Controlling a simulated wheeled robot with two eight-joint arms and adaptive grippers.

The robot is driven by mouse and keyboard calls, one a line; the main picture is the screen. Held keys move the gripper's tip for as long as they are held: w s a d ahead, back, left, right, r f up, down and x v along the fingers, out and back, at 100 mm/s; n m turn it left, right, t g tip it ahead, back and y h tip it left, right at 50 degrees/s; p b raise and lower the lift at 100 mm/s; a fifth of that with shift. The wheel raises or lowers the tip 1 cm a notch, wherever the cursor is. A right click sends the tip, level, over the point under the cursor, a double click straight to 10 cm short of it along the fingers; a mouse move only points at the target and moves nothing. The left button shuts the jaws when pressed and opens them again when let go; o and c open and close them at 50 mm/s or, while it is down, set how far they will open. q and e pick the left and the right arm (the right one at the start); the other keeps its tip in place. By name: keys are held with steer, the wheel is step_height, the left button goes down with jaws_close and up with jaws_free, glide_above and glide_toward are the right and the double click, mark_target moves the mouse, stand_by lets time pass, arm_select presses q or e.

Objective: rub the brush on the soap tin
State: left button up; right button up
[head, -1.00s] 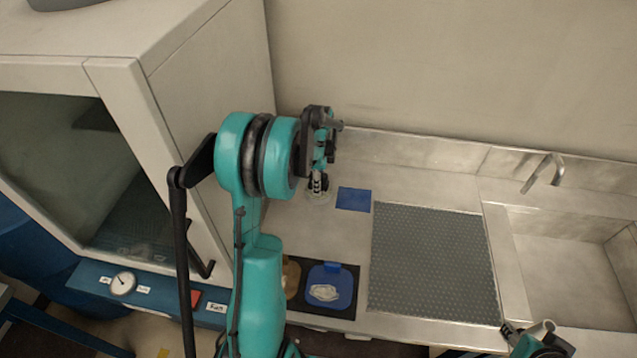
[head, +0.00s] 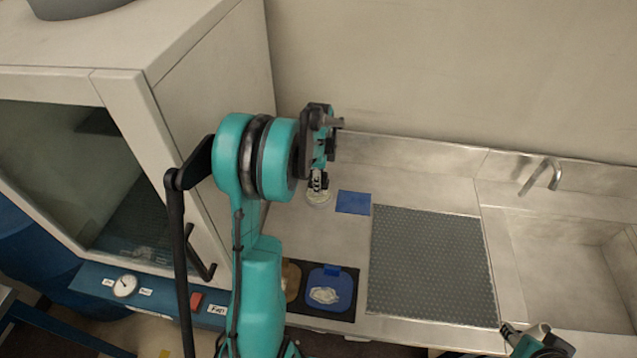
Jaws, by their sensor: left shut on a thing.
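My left gripper (head: 318,181) points down over the counter, left of the small blue square. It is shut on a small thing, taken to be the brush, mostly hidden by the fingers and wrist. A pale round thing (head: 319,199), which looks like the soap tin, shows on the counter right under the fingertips. I cannot tell whether the brush touches it. My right gripper (head: 527,338) is at the bottom right edge, partly cut off, and its jaws cannot be made out.
A blue square (head: 353,202) lies right of the tin. A grey textured mat (head: 432,262) and a sink (head: 570,260) with a tap (head: 541,174) are further right. A blue holder (head: 330,288) with a whitish lump sits on a black mat (head: 342,314) in front. A tall cabinet (head: 205,130) stands left.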

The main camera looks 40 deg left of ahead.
arm_select(q)
steer(key=shift+r+p, duration=1.35)
steer(key=shift+r, duration=1)
steer(key=shift+f, duration=0.1)
